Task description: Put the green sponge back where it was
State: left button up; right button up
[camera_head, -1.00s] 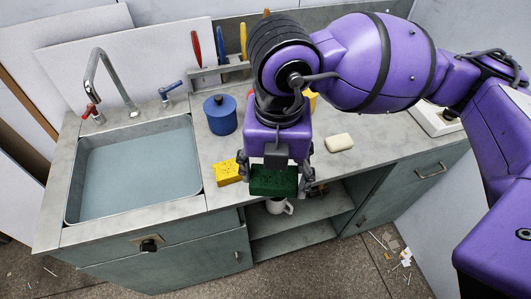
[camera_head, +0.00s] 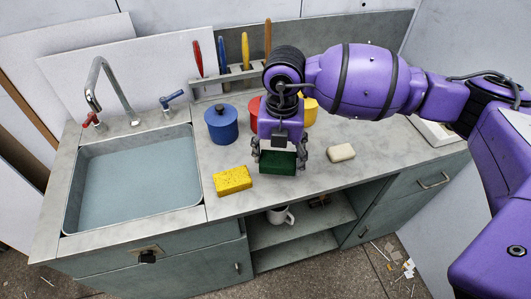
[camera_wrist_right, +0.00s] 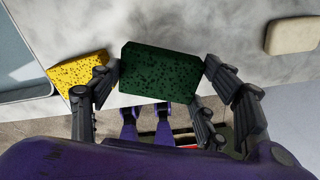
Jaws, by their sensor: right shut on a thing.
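The dark green sponge (camera_head: 278,163) is between the fingers of my right gripper (camera_head: 279,158), which is shut on it. In the head view it is over the counter, right of the yellow sponge and left of the pale bar. Whether it touches the counter is hard to tell. In the right wrist view the green sponge (camera_wrist_right: 160,72) sits between the fingertips, with the counter behind it. My left gripper is not in view.
A yellow sponge (camera_head: 233,181) lies close on the left, a pale bar (camera_head: 341,152) on the right. Blue (camera_head: 222,124), red (camera_head: 254,107) and yellow (camera_head: 309,112) pots stand behind, the latter two partly hidden. A sink (camera_head: 132,180) is at left. A mug (camera_head: 281,215) is on the shelf below.

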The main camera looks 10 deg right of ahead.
aim_at(279, 158)
jog(key=shift+w+f, duration=0.1)
jog(key=shift+f, duration=1.6)
jog(key=o, duration=1)
jog(key=shift+f, duration=0.1)
notch_tip(279, 158, up, 12)
jog(key=shift+r, duration=0.15)
